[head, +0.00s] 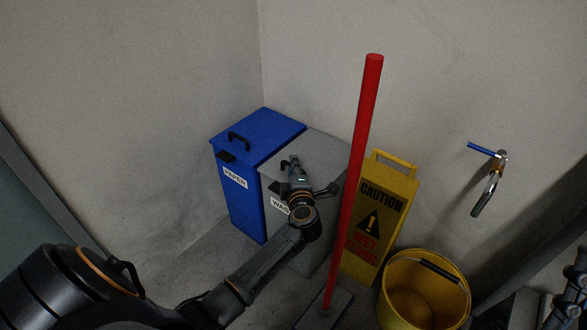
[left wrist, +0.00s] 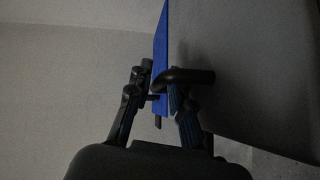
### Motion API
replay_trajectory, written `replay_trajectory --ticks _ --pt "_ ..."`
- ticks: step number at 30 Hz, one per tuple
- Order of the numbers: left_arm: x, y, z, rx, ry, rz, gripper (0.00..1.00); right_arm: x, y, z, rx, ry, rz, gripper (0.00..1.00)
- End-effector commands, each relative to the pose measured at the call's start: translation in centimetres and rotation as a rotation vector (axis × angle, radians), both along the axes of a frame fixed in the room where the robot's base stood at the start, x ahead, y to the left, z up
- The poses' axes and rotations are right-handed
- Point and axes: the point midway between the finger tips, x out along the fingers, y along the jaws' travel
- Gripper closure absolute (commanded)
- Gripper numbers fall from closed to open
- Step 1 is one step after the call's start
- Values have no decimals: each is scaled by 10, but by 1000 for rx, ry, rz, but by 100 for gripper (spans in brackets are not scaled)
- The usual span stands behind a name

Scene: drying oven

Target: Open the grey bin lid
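The grey bin (head: 325,147) stands in the corner, with a flat grey lid and a label on its front. Its lid also fills the right side of the left wrist view (left wrist: 245,65). My left gripper (head: 292,164) is over the lid's left front part in the head view. In the left wrist view my left gripper (left wrist: 156,92) has its fingers apart, with a dark curved handle (left wrist: 200,77) at the right finger. I cannot see firm contact on both sides of the handle. At the lower right edge of the head view, dark parts of my right arm show, cut off.
A blue bin (head: 259,133) labelled PAPER stands left of the grey one. A red pole (head: 361,130) rises close to the grey bin's right, before a yellow caution sign (head: 380,215). A yellow bucket (head: 424,290) stands at lower right. A tap (head: 492,180) is on the wall.

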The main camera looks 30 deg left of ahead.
Motion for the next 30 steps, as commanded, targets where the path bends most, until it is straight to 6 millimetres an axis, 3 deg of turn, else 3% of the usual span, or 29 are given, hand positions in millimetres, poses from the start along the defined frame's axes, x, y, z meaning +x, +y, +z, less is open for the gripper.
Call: replay_trajectory --ticks 8,12,24,30 --pt "1 1 0 0 0 0 80 -2 0 1 4 -10 1 100" --pt "1 1 0 0 0 0 100 -1 0 1 3 -9 1 100" --pt "1 0 1 0 3 1 100 1 1 1 -1 4 1 100" --pt "1 -5 5 1 12 2 100 23 3 -16 -47 158 -11 100"
